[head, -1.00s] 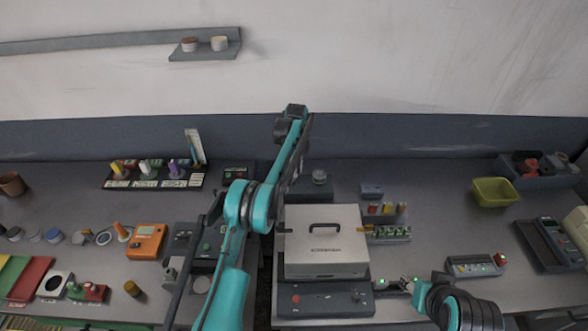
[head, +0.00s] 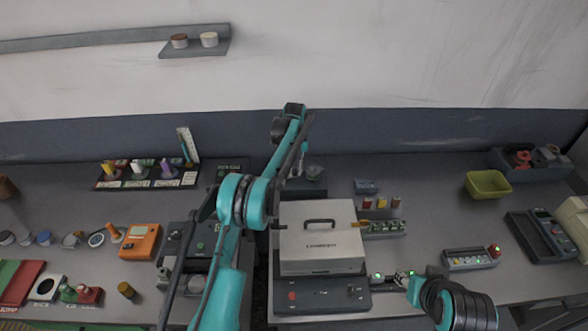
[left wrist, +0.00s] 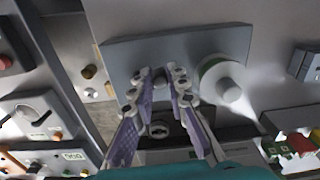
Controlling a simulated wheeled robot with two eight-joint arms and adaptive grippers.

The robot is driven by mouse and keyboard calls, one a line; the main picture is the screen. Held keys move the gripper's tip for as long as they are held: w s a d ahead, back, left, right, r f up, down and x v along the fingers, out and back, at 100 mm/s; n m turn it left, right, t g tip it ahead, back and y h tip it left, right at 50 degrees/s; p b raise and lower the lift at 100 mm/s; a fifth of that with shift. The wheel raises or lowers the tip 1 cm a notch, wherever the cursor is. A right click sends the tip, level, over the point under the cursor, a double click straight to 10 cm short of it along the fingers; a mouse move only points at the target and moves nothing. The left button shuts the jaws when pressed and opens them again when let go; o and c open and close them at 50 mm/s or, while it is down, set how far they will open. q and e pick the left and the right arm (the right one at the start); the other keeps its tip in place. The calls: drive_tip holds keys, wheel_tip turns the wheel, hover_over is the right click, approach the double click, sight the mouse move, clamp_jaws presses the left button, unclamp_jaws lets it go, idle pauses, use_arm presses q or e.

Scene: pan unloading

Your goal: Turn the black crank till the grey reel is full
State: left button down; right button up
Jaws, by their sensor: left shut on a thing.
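In the left wrist view, my left gripper (left wrist: 161,73) is shut on a small dark knob (left wrist: 160,82), which looks like the black crank's handle. Its purple fingers hide most of the crank. The pale grey reel (left wrist: 228,84) stands just right of the fingers on a grey base plate (left wrist: 120,53). How full the reel is cannot be told. In the head view, the reel (head: 313,172) shows small behind the silver box, and my left arm largely hides the gripper and crank. My right gripper (head: 388,279) is low, right of the box's base; its jaw opening is unclear.
The silver box (head: 322,242) with a black handle stands in front of the reel. A spool rack (head: 148,180) and an orange meter (head: 140,242) are at left. A green bin (head: 488,185) is at back right.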

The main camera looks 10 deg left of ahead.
sight(295, 171)
use_arm(q)
drive_tip(key=shift+s+d+m, duration=0.1)
drive_tip(key=shift+s+m, duration=0.05)
drive_tip(key=shift+m, duration=0.45)
drive_tip(key=c, duration=1.5)
unclamp_jaws()
drive_tip(key=shift+s, duration=0.1)
drive_tip(key=shift+r, duration=0.1)
wheel_tip(295, 171, up, 12)
drive_tip(key=shift+f, duration=0.1)
